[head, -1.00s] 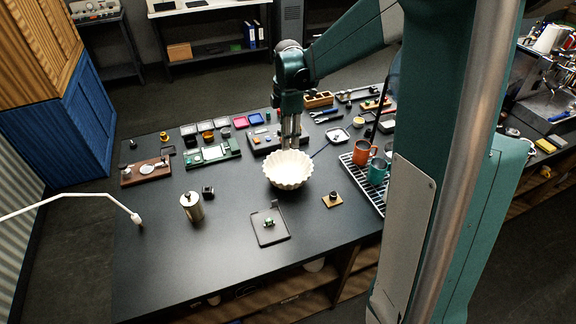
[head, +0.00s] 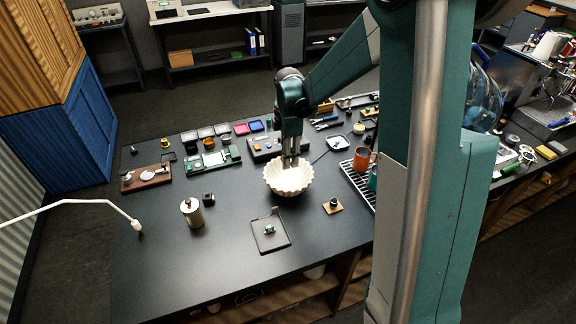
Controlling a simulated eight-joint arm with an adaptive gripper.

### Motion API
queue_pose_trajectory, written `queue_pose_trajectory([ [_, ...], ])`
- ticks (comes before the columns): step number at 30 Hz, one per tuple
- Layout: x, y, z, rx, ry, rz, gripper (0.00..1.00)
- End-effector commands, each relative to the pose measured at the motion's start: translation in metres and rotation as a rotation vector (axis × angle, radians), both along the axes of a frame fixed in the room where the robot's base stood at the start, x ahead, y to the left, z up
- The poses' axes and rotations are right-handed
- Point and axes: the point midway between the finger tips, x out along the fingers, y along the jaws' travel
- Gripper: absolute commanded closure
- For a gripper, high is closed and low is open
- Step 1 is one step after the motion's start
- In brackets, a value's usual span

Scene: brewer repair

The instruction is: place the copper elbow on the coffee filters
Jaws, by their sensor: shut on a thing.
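The coffee filters (head: 288,182), a white fluted stack like a bowl, stand upright on the dark worktable. My gripper (head: 290,162) points straight down over them, its fingertips at the mouth of the stack, inside its outline. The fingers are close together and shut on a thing. The copper elbow is too small and hidden at the fingertips to make out clearly. I cannot tell whether it touches the filters.
A black tray (head: 258,240) with a small green part lies in front. A metal canister (head: 192,213) stands at left. An orange mug (head: 362,159) stands on a drip rack (head: 350,181) at right. Parts trays and a green board (head: 214,160) lie behind.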

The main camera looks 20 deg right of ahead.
Motion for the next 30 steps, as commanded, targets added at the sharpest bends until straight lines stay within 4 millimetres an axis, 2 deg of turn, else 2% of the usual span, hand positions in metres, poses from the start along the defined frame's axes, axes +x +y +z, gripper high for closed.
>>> queue_pose_trajectory([
  [14, 0.0, 0.0, -0.039, 0.0, 0.0, 0.0, 0.8],
  [29, 0.0, 0.0, -0.045, 0.0, 0.0, 0.0, 0.8],
  [30, 0.0, 0.0, -0.045, 0.0, 0.0, 0.0, 0.71],
])
